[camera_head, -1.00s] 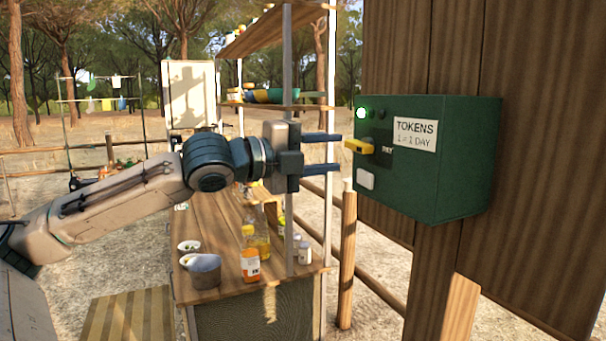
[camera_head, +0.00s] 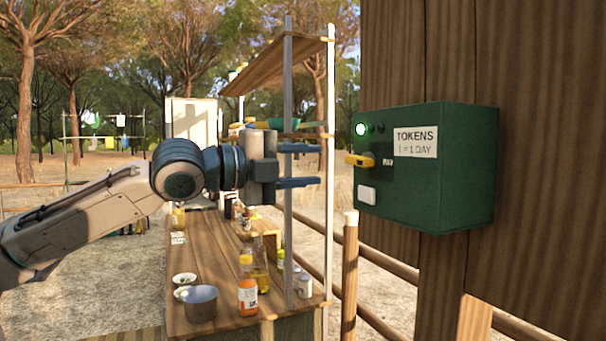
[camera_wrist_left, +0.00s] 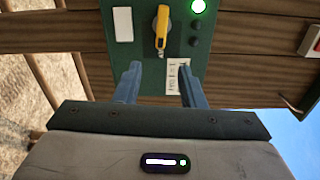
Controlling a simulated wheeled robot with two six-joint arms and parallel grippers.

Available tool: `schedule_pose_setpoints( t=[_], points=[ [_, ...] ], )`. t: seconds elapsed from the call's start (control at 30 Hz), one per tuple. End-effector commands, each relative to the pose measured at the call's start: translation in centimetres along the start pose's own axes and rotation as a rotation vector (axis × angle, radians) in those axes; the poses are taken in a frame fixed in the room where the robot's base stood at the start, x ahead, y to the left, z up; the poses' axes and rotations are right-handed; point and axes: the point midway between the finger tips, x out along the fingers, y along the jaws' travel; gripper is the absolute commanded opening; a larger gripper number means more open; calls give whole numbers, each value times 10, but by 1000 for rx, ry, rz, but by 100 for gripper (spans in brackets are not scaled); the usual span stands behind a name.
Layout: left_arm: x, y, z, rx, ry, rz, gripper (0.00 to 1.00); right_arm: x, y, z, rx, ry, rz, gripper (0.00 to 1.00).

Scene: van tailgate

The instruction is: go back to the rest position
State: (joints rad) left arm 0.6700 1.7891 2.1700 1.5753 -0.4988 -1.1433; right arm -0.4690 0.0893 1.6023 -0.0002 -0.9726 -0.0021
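My left gripper (camera_head: 302,166) is open and empty, its two blue fingers pointing right toward the green token box but apart from it. In the left wrist view the yellow handle (camera_wrist_left: 161,30) lies ahead, between and beyond the open fingers (camera_wrist_left: 160,88). My right gripper is in neither view.
A wooden table (camera_head: 215,253) below my left arm holds an orange bottle (camera_head: 247,290), a metal pot (camera_head: 200,303) and small bowls. Upright shelf posts (camera_head: 288,240) stand behind the gripper. A wooden rail fence (camera_head: 349,275) runs beside the table. Open air lies left of the box.

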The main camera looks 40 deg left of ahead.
Motion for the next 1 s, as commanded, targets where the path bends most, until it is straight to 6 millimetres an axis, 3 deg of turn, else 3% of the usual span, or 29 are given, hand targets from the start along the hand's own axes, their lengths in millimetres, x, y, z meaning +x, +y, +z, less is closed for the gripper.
schedule_pose_setpoints(
  t=[0.2, 0.77, 0.87, 1.0],
  points=[
    [-2, 0, 0, -1, 1, 0, 36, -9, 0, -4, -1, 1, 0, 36],
    [-2, 0, 0, -3, 1, -1, 36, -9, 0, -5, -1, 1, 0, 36],
    [4, 4, 12, -33, -6, -7, 36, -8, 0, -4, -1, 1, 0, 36],
    [30, 29, 58, -165, -46, -24, 36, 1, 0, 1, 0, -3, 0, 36]
  ],
)
